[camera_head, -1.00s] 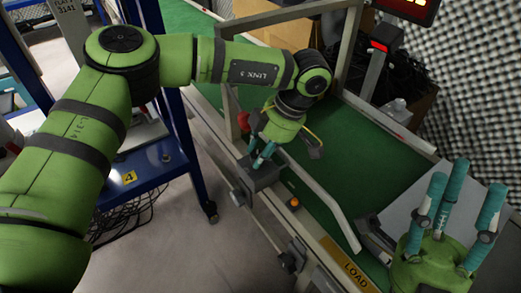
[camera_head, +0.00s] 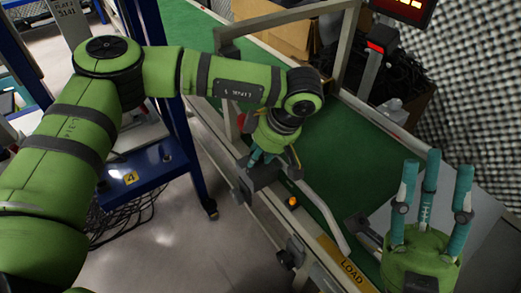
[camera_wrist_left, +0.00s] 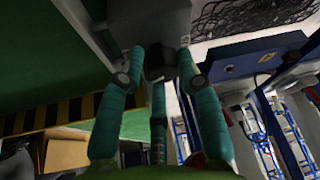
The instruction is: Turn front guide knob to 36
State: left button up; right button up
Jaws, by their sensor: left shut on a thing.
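A grey block (camera_head: 262,178) sits on the near rail of the conveyor. In the left wrist view, a dark round knob (camera_wrist_left: 160,60) sticks out of the block (camera_wrist_left: 150,25). My left gripper (camera_head: 262,158) is at the block in the head view. In the left wrist view its teal fingers (camera_wrist_left: 158,75) close around the knob from several sides. The knob is hidden by the fingers in the head view, and no scale or pointer is readable. My right gripper (camera_head: 432,185) is raised at the right, fingers apart and empty.
The green conveyor belt (camera_head: 345,160) lies beyond the rail, with a light guide bar (camera_head: 328,222) over it. An orange button (camera_head: 292,201) and a yellow LOAD label (camera_head: 348,270) are on the near side. A blue rack (camera_head: 180,150) stands left; a red display (camera_head: 405,8) is at top right.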

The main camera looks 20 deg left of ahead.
pick_arm(q)
jog(key=shift+a+m, duration=0.3)
jog(key=shift+m, duration=0.2)
jog(key=o, duration=1.1)
jog(key=shift+a, duration=0.1)
jog(key=shift+d+r+t, duration=0.25)
jog(key=shift+r+t, duration=0.05)
jog(key=v, duration=1.1)
jog(key=shift+r, duration=0.25)
